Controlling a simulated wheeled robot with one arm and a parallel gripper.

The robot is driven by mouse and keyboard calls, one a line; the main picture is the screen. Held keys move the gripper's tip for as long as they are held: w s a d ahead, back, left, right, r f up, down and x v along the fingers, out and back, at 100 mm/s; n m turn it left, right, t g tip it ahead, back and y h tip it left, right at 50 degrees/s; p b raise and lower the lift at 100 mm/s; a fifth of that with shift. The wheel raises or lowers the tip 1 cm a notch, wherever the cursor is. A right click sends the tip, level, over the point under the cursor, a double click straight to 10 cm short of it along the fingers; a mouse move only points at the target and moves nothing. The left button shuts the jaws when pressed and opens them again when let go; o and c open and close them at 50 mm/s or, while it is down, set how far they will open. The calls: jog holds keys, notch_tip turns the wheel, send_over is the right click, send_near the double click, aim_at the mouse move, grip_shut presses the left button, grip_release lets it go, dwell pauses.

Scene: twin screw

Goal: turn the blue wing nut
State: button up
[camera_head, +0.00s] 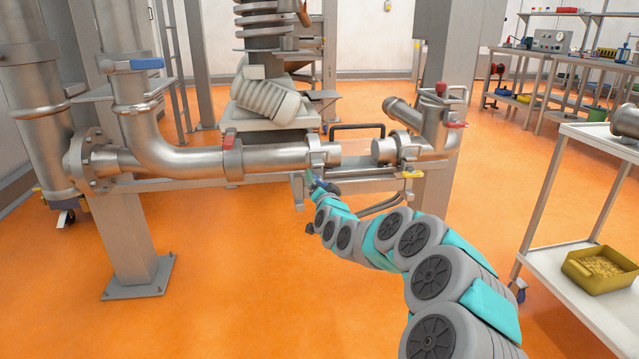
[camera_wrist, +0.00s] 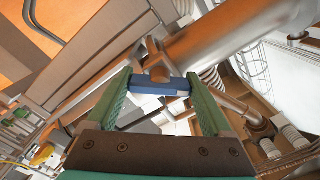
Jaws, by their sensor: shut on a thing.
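The blue wing nut (camera_wrist: 158,86) lies across between the tips of my green fingers in the wrist view. My gripper (camera_wrist: 159,90) is shut on it, one finger at each end. Just beyond it is a metal clamp (camera_wrist: 153,60) around a steel pipe (camera_wrist: 215,38). In the head view my gripper (camera_head: 313,181) reaches up from below to the clamp (camera_head: 316,150) near the open pipe end. The nut is too small or hidden to make out clearly there.
A short gap separates the pipe end from another pipe (camera_head: 388,150) on the right, with a yellow-handled clamp (camera_head: 411,174) below. A red-handled clamp (camera_head: 231,143) sits left along the pipe. A white cart (camera_head: 545,262) with a yellow bin (camera_head: 603,270) stands right. Orange floor is open at front left.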

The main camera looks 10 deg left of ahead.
jog(key=shift+d+n, duration=0.1)
jog(key=shift+n, duration=0.2)
jog(key=n, duration=0.4)
jog(key=shift+r+n+b, duration=0.15)
jog(key=shift+n+b, duration=0.15)
jog(key=shift+n, duration=1.4)
jog(key=o, duration=1.1)
jog(key=shift+s, duration=0.1)
jog(key=shift+b+v, duration=0.4)
jog(key=shift+v, duration=3.35)
